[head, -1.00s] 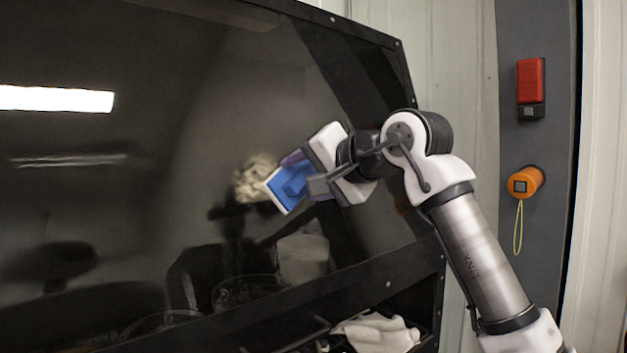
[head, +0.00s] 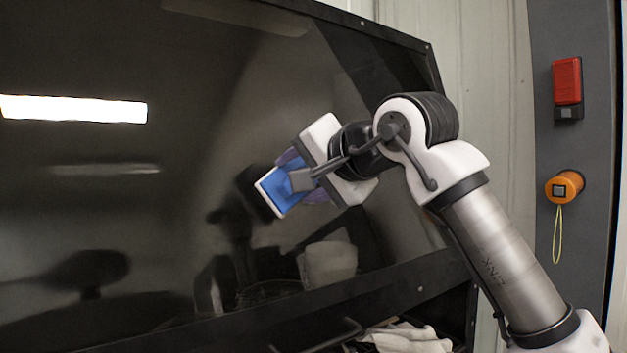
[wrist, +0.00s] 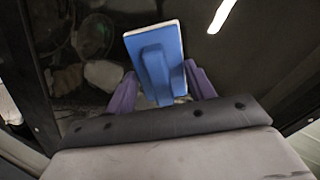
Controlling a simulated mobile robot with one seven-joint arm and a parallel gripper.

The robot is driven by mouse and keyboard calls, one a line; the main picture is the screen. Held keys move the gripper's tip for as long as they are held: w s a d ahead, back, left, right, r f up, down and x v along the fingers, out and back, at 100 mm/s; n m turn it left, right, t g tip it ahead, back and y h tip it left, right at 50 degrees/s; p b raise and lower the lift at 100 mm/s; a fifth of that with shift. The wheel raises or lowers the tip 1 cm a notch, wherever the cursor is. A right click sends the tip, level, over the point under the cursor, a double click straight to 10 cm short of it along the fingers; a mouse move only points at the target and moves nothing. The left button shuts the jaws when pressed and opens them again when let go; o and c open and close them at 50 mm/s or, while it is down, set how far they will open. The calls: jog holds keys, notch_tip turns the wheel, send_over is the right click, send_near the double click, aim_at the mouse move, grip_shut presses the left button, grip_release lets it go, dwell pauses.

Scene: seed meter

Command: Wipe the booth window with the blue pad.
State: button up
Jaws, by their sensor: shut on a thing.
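The booth window (head: 130,215) is a large dark glossy pane filling the left and middle of the head view. My gripper (head: 298,181) is shut on the blue pad (head: 270,190), which has a white face turned toward the glass. The pad is tilted and close to the window, with its dark reflection just left of it. I cannot tell whether it touches. In the wrist view the pad (wrist: 155,50) stands out between the purple fingers of my gripper (wrist: 162,88). No pale smudge shows on the glass now; the pad and gripper may cover that spot.
A black frame (head: 385,297) edges the window. Below it is an opening with a white cloth (head: 405,338) and a dark bar handle.

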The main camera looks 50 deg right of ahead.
jog(key=shift+w+a+b, duration=0.3)
jog(key=shift+a+b, duration=0.05)
jog(key=shift+a, duration=0.85)
jog(key=shift+w+a+b, duration=0.25)
jog(key=shift+a+b, duration=0.05)
jog(key=shift+a, duration=0.9)
jog(key=shift+w+a+b, duration=0.3)
jog(key=shift+a+b, duration=0.05)
jog(key=shift+a, duration=0.85)
jog(key=shift+s+r, duration=0.25)
jog(key=shift+s, duration=0.35)
jog(key=shift+p+v, duration=0.55)
jog(key=shift+v, duration=1.85)
jog(key=shift+a, duration=0.1)
jog(key=v, duration=0.3)
jog(key=shift+f+p, duration=0.1)
jog(key=shift+p, duration=0.3)
